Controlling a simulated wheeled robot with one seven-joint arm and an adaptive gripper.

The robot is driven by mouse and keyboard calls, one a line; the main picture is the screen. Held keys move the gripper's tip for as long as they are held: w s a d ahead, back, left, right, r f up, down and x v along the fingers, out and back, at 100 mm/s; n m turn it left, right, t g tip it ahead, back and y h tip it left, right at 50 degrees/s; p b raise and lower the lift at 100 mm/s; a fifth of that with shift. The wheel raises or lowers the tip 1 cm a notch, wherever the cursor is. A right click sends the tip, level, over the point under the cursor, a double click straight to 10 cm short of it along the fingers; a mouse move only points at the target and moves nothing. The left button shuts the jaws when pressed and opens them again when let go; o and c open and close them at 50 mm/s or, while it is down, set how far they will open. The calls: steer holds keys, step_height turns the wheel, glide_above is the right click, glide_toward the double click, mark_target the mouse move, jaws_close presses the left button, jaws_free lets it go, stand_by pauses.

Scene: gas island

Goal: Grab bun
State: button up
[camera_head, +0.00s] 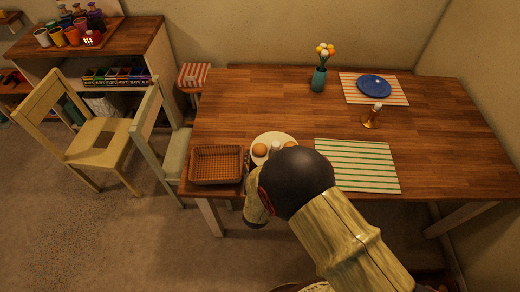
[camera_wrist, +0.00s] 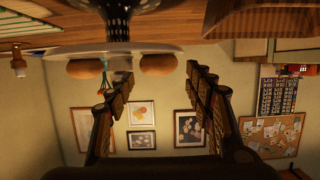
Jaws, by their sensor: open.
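Two round brown buns sit on a white plate (camera_head: 270,137) near the table's front edge in the head view. The left bun (camera_head: 259,150) is clear, and the right bun (camera_head: 291,144) is partly covered by my arm. In the wrist view, which is upside down, one bun (camera_wrist: 93,68) lies left and the other bun (camera_wrist: 158,64) lies between the fingertips in the picture. My gripper (camera_wrist: 156,72) is open and empty, its fingers pointing toward the plate. I cannot tell whether a finger touches a bun. My arm hides the gripper in the head view.
A wicker basket (camera_head: 216,178) is left of the plate, a green-striped placemat (camera_head: 357,165) right. A vase (camera_head: 319,79), amber bottle (camera_head: 371,119) and blue plate (camera_head: 374,86) stand farther back. Chairs (camera_head: 100,140) are left.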

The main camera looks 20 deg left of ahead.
mark_target(260, 153)
steer(key=x, duration=0.4)
steer(key=shift+w+f+b, duration=0.15)
steer(key=shift+w+b, duration=0.25)
steer(key=shift+f, duration=0.15)
steer(key=c, duration=0.9)
